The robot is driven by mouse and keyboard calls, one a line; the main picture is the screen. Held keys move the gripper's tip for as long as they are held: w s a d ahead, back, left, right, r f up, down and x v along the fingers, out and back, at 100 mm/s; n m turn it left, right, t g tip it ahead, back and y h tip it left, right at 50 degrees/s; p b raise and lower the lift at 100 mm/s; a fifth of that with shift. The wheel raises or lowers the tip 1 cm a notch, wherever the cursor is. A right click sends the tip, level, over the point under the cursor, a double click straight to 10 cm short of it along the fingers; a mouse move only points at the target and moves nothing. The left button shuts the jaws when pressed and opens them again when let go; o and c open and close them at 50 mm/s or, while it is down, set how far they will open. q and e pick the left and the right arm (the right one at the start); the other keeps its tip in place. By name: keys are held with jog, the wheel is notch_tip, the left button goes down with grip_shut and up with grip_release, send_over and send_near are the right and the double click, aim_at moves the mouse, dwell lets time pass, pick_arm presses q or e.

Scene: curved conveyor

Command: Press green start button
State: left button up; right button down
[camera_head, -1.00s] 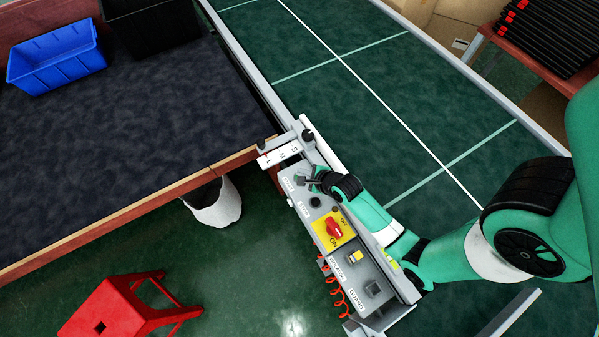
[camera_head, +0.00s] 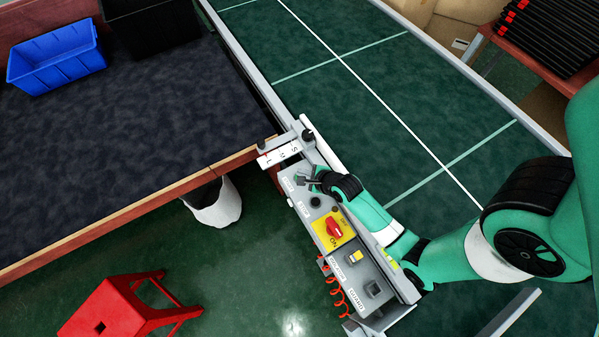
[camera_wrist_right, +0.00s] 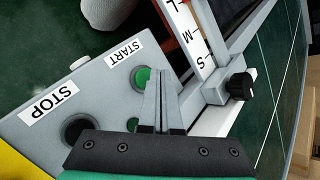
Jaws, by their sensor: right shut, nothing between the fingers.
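The grey control box (camera_head: 321,212) stands at the conveyor's near left edge. In the right wrist view, the green start button (camera_wrist_right: 141,77) sits in a dark round ring below the START label (camera_wrist_right: 124,51). My right gripper (camera_head: 314,181) is shut and empty over the far end of the box. Its fingers (camera_wrist_right: 160,74) also show in the wrist view, just right of the green button and overlapping its right edge. I cannot tell whether they touch it. In the head view the gripper hides the button. My left gripper is not in view.
The box also carries a STOP label (camera_wrist_right: 48,102), a dark round button (camera_wrist_right: 75,128) and a red switch on a yellow plate (camera_head: 334,227). A bracket marked S, M, L (camera_head: 280,154) with a black knob (camera_wrist_right: 240,86) stands close beside the fingers. The green conveyor belt (camera_head: 400,90) is empty.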

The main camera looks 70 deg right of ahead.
jog(key=shift+f, duration=0.4)
jog(key=shift+f+b, duration=0.4)
jog(key=shift+f, duration=0.05)
dwell(0.6)
jog(key=shift+r+p, duration=0.85)
jog(key=shift+p, duration=0.15)
notch_tip(320, 180, up, 5)
jog(key=p, duration=0.5)
jog(key=shift+r, duration=0.15)
dwell(0.4)
